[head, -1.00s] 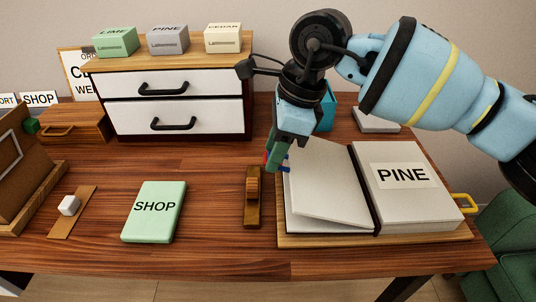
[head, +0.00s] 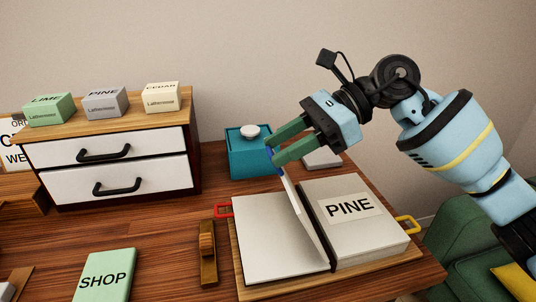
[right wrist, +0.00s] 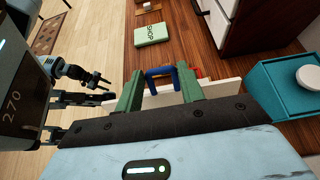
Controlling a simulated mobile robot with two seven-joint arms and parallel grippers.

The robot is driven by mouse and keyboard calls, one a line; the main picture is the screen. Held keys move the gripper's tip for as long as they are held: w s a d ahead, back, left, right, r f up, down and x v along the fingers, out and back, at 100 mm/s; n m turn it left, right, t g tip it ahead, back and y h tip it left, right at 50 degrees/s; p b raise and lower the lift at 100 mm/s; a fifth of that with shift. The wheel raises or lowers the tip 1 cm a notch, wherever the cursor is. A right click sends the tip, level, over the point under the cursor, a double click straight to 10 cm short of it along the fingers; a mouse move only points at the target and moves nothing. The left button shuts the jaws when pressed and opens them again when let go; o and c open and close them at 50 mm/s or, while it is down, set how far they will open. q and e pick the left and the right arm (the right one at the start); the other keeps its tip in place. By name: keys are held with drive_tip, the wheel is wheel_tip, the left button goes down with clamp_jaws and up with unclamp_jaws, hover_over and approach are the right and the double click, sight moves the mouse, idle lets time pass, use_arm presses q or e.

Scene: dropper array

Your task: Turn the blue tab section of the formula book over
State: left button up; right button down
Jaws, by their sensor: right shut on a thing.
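The formula book lies open, with a bare left page (head: 265,245) and a thick right block (head: 370,245) labelled PINE. A thin section (head: 308,222) stands steeply up near the spine, leaning left. Its blue tab (head: 282,170) is at the top far corner and also shows as a blue loop in the right wrist view (right wrist: 163,72). My right gripper (head: 276,155) has its green fingers on either side of this tab and is shut on it. A red tab (head: 223,210) sticks out left and a yellow tab (head: 407,224) right.
The book rests on a wooden board (head: 238,270). A small wooden piece (head: 208,250) stands left of it, then a green SHOP book (head: 105,275). A teal box (head: 250,165) with a white knob is behind. A drawer unit (head: 185,140) stands at the back left.

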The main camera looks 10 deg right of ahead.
drive_tip(key=shift+s+d+y, duration=0.15)
drive_tip(key=shift+d+y, duration=0.15)
drive_tip(key=shift+d, duration=0.1)
drive_tip(key=c, duration=1)
unclamp_jaws()
drive_tip(key=shift+s+r, duration=0.1)
drive_tip(key=shift+r, duration=0.05)
drive_tip(key=shift+d, duration=0.15)
drive_tip(key=shift+d+r, duration=0.2)
drive_tip(key=shift+d, duration=0.05)
drive_tip(key=shift+v, duration=3.5)
